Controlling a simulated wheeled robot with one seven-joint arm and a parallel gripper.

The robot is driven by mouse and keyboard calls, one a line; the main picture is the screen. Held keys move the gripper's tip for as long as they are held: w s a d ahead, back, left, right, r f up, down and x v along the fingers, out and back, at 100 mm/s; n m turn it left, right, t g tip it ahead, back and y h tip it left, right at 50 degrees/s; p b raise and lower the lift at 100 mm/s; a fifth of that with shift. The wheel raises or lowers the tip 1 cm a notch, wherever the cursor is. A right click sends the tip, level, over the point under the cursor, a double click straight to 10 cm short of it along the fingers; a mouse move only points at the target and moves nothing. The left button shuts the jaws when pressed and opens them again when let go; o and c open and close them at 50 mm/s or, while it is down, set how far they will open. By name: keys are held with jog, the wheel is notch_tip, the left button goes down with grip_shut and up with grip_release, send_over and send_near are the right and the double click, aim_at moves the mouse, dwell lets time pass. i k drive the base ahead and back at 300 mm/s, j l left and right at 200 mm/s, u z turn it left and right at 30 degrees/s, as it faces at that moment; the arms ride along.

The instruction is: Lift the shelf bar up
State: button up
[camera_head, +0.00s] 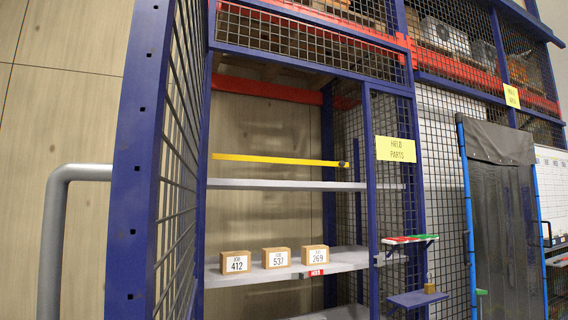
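The shelf bar (275,160) is a thin yellow bar across the opening of the blue cage rack, a little above the upper grey shelf (270,184). It lies nearly level in the picture, with its right end slightly lower. A small dark piece (343,164) shows at its right end, near the blue upright. How its ends are held is too small to tell. My gripper is not in view.
Three numbered boxes, 412 (235,262), 537 (276,258) and 269 (315,255), stand on the lower shelf (345,260). A blue post (140,150) and mesh side flank the opening's left. A yellow sign (396,149) hangs at right.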

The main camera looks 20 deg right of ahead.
aim_at(215, 155)
jog(key=i+l, duration=0.3)
jog(key=i, duration=0.15)
jog(key=i+l, duration=0.3)
jog(key=i, duration=0.2)
jog(key=i+l, duration=0.3)
jog(key=i, duration=0.15)
jog(key=i+l, duration=0.3)
jog(key=i, duration=0.2)
jog(key=i+l, duration=0.3)
jog(key=i, duration=0.15)
jog(key=i+l, duration=0.3)
jog(key=i, duration=0.15)
jog(key=z, duration=0.05)
